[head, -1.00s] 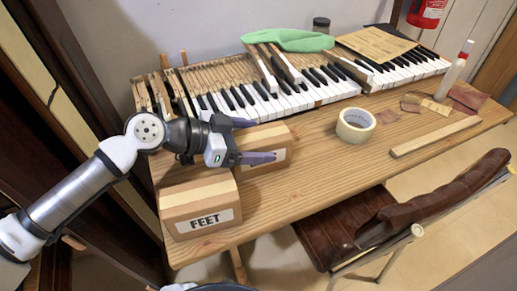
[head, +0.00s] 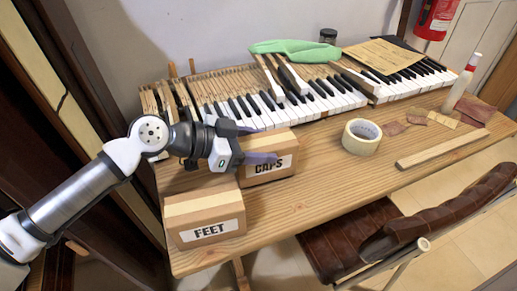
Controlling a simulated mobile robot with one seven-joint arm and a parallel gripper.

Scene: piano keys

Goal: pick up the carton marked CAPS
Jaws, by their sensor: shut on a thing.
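The carton marked CAPS (head: 283,146) is a brown box with a paler tape strip on top and a white label on its front. It sits on the wooden table in front of the piano keys, and I see no gap under it. My gripper (head: 252,143) reaches over it from the left, shut on it. One purple-grey finger lies across the front, just above the label's letters. The other is toward the carton's back edge. My wrist hides the carton's left part.
A carton marked FEET (head: 204,215) stands close in front, to the left. The keyboard (head: 300,106) runs behind. A tape roll (head: 361,137) and a wooden strip (head: 442,148) lie to the right. A brown chair (head: 400,235) is at the table's front. Bare tabletop lies right of the cartons.

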